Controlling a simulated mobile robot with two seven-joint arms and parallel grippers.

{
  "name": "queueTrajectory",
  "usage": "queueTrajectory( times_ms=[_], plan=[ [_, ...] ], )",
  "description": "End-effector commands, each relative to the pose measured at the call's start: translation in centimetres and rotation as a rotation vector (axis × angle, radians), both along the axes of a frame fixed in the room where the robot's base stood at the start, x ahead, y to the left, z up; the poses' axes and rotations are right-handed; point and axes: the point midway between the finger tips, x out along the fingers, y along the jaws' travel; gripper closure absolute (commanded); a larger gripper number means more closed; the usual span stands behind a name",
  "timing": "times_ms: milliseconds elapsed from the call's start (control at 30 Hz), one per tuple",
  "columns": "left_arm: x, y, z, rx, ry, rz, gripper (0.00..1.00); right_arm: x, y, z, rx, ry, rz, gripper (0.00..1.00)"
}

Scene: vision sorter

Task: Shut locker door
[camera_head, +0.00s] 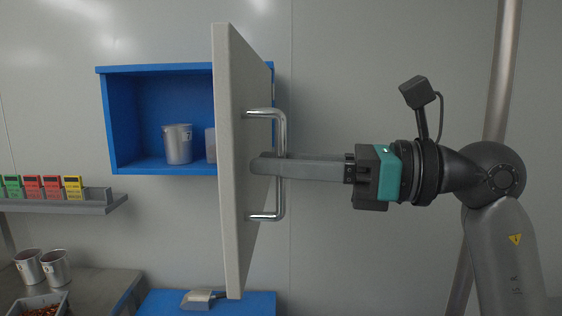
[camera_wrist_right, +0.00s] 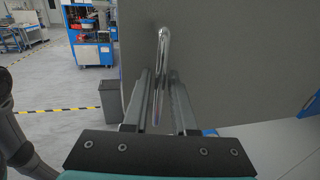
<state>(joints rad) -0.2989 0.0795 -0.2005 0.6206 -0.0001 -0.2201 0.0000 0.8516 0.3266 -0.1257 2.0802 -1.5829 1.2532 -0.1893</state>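The locker door (camera_head: 235,150) is a thick pale-grey panel standing open, swung out toward me from the blue locker (camera_head: 180,68). It also shows in the right wrist view (camera_wrist_right: 230,60). A chrome bar handle (camera_head: 281,125) is fixed on its right face. My right gripper (camera_head: 262,166) reaches in from the right at the handle's mid-height. In the right wrist view the handle (camera_wrist_right: 160,85) runs between the two fingers, with a narrow gap seeming to show beside it, so the fingers look open around it. My left gripper is not in view.
Metal cups (camera_head: 178,144) stand inside the locker, one partly hidden by the door. A shelf (camera_head: 60,207) with coloured cards is at the left. Below are more cups (camera_head: 55,267) and a scoop (camera_head: 203,299). A dark bin (camera_wrist_right: 111,102) stands on the floor behind.

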Motion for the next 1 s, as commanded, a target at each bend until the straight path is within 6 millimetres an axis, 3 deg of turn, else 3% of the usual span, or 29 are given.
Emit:
queueTrajectory(
  times_ms=[33,200,1000],
  plan=[
    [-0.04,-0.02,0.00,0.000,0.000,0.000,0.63,0.01,-0.01,-0.01,0.000,0.000,0.000,0.81],
    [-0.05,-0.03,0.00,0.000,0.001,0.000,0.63,0.00,-0.02,-0.01,0.000,0.000,0.000,1.00],
    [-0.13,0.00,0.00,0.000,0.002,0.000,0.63,0.01,-0.03,-0.01,-0.001,0.000,-0.001,1.00]
  ],
)
